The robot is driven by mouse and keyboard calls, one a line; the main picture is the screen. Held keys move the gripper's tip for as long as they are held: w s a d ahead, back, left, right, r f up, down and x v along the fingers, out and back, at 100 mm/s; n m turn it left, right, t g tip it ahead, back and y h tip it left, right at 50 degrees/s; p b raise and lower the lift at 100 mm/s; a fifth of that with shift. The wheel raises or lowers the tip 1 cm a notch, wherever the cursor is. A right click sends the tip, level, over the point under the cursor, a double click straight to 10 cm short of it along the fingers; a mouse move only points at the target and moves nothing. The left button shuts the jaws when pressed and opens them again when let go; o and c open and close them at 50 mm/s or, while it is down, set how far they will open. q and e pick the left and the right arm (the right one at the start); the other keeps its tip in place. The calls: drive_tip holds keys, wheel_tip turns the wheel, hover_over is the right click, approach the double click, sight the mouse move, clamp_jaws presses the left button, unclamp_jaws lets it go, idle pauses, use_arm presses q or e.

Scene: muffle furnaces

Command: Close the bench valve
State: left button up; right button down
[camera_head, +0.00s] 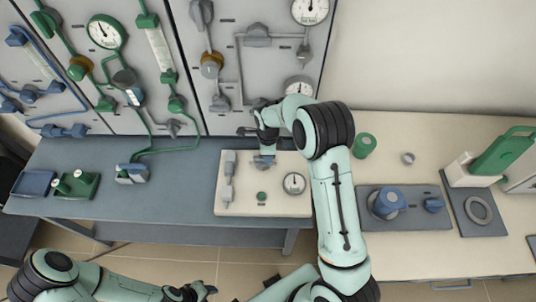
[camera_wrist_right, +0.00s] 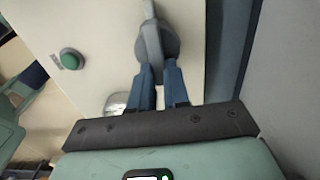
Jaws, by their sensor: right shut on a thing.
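The bench valve is the grey handle (camera_wrist_right: 153,38) on the cream bench panel (camera_head: 225,198). In the head view my right gripper (camera_head: 264,163) comes down over the panel's back part and hides most of the valve. In the right wrist view the two blue fingers of my right gripper (camera_wrist_right: 158,72) are shut on the near end of the grey handle, whose narrow tip points away from the fingers. My left gripper (camera_head: 198,290) is at the bottom edge of the head view, away from the bench, too small and dark to tell its opening.
The panel also carries a green button (camera_head: 262,196), a round gauge (camera_head: 294,184) and grey fittings (camera_head: 229,178). Behind it stands a wall board (camera_head: 240,85) with pipes and gauges. Blue bench top is free to the panel's left. A blue-knobbed device (camera_head: 389,203) stands right.

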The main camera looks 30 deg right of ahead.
drive_tip(key=n, duration=0.4)
drive_tip(key=shift+w+d, duration=0.15)
drive_tip(key=shift+w, duration=0.15)
drive_tip(key=n, duration=0.4)
drive_tip(key=shift+w+n, duration=0.3)
drive_tip(key=shift+w, duration=0.1)
drive_tip(key=n, duration=0.4)
drive_tip(key=shift+w, duration=0.35)
drive_tip(key=n, duration=0.5)
drive_tip(key=shift+w+a, duration=0.3)
drive_tip(key=shift+a, duration=0.1)
drive_tip(key=c, duration=1.1)
unclamp_jaws()
drive_tip(key=shift+n, duration=0.3)
drive_tip(key=shift+r, duration=0.1)
